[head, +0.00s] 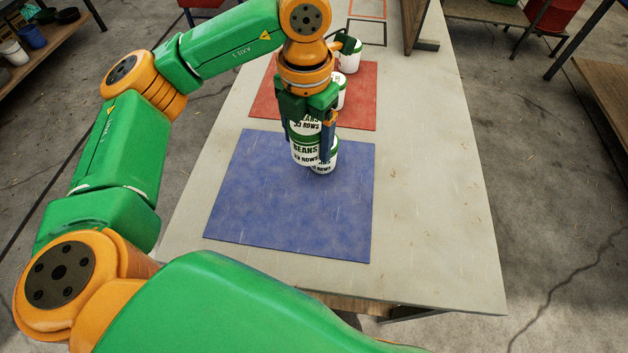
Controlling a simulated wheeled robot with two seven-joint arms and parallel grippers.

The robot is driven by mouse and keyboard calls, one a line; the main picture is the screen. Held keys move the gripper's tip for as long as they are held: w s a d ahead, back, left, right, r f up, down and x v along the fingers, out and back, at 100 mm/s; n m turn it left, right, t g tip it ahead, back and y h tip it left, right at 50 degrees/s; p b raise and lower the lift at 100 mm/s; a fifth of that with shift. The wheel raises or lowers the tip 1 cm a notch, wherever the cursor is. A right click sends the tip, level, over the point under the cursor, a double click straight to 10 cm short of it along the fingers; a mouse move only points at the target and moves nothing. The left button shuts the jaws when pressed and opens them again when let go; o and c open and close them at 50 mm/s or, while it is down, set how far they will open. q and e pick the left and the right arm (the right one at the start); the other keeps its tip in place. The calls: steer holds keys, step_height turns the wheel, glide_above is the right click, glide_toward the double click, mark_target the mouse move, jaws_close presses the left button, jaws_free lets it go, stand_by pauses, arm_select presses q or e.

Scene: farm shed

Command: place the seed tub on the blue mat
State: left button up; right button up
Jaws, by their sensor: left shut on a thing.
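The blue mat (290,215) lies on the long table, clear over its near part. My left gripper (311,118) is over the mat's far part, pointing down, and shut on a white seed tub (305,153) with green bands and a "BEANS 33 ROWS" label. The label shows twice, one above the other; I cannot tell whether that is one tub or two stacked. A second white and green tub (326,160) is close behind it at the right, partly hidden. I cannot tell whether the held tub touches the mat. My right gripper is out of view.
A red mat (358,106) lies just beyond, with one white tub (340,93) partly hidden by my gripper. Another tub (350,58) stands farther back. A brown upright board (413,25) stands at the far right. The table's right side (430,200) is bare.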

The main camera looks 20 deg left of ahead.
arm_select(q)
steer(key=s+d+f+p, duration=0.1)
steer(key=s+d+f, duration=0.1)
steer(key=f, duration=0.1)
steer(key=s+d+f, duration=0.2)
steer(key=f, duration=0.1)
steer(key=s+d+f+p, duration=0.1)
steer(key=d+f, duration=0.2)
steer(key=f, duration=0.1)
steer(key=shift+s+p, duration=0.35)
steer(key=shift+s, duration=0.05)
steer(key=shift+f, duration=0.4)
steer(key=o, duration=1.4)
steer(key=shift+r, duration=0.2)
step_height(320, 180, up, 12)
steer(key=b, duration=0.1)
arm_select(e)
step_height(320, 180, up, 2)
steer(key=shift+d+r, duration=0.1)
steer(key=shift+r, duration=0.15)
